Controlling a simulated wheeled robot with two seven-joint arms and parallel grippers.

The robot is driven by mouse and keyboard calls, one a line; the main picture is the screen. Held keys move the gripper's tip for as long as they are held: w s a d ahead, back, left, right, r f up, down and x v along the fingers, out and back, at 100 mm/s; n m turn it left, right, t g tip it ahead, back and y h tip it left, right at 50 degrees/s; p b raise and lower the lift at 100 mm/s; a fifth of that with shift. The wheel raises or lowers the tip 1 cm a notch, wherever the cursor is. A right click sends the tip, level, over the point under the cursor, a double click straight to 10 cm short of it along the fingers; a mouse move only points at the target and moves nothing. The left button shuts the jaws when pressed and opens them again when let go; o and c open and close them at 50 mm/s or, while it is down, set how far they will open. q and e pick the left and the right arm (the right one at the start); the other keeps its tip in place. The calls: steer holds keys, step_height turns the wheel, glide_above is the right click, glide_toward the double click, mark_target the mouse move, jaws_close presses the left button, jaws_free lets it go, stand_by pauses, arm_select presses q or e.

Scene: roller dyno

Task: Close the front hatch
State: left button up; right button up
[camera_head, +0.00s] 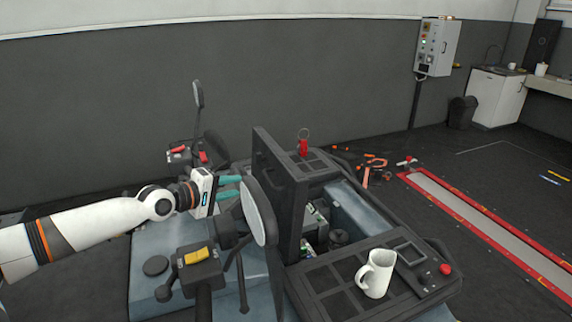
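The front hatch (277,170) is a dark, thick panel standing raised, almost upright, above an open compartment (325,238) in the blue-grey vehicle body. My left gripper (236,186) is to the left of the hatch, with its two teal fingers spread apart and nothing seen between them. The fingertips end near a round mirror (258,212), which stands in front of the hatch. I cannot tell how far the fingertips are from the hatch. My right gripper is not in view.
A white mug (376,273) stands on the black deck right of the opening. A red key tag (303,145) is on the deck behind the hatch. Another mirror (198,95) rises beyond my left gripper. Orange tools (376,162) lie beyond the vehicle.

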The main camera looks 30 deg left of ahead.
arm_select(q)
steer(key=p+x, duration=0.2)
steer(key=x, duration=0.9)
steer(key=shift+w+d+p, duration=0.2)
steer(key=shift+p, duration=0.1)
steer(key=shift+r, duration=0.1)
steer(key=shift+c, duration=0.3)
jaws_close()
